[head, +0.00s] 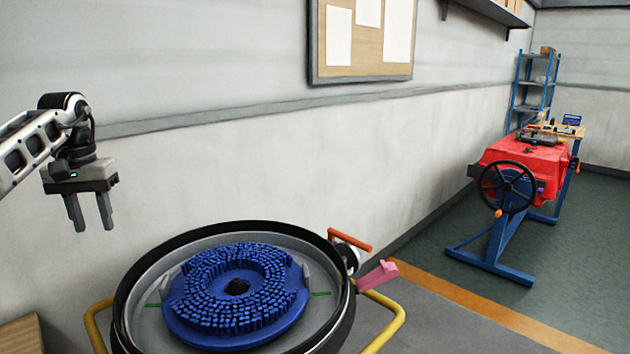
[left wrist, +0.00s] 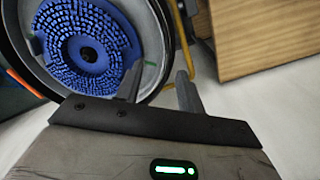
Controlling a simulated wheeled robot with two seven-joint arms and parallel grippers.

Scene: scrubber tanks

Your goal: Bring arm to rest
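My left gripper (head: 90,212) hangs in the air at the left of the head view, fingers pointing down. Its two fingers are apart with nothing between them. In the left wrist view the fingers (left wrist: 158,88) also show apart and empty. A round tank (head: 122,318) with a dark rim stands below and to the right of the gripper. A blue bristled scrubber disc (head: 237,295) lies inside it; the disc also shows in the left wrist view (left wrist: 85,50). The gripper touches neither. My right gripper is in neither view.
Yellow handles (head: 398,325), an orange lever (head: 350,240) and a pink part (head: 377,275) stick out from the tank. A wooden box (left wrist: 262,38) stands beside it. A wall with a pinboard (head: 362,40) is behind. A red-topped stand with a handwheel (head: 508,188) is at the right.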

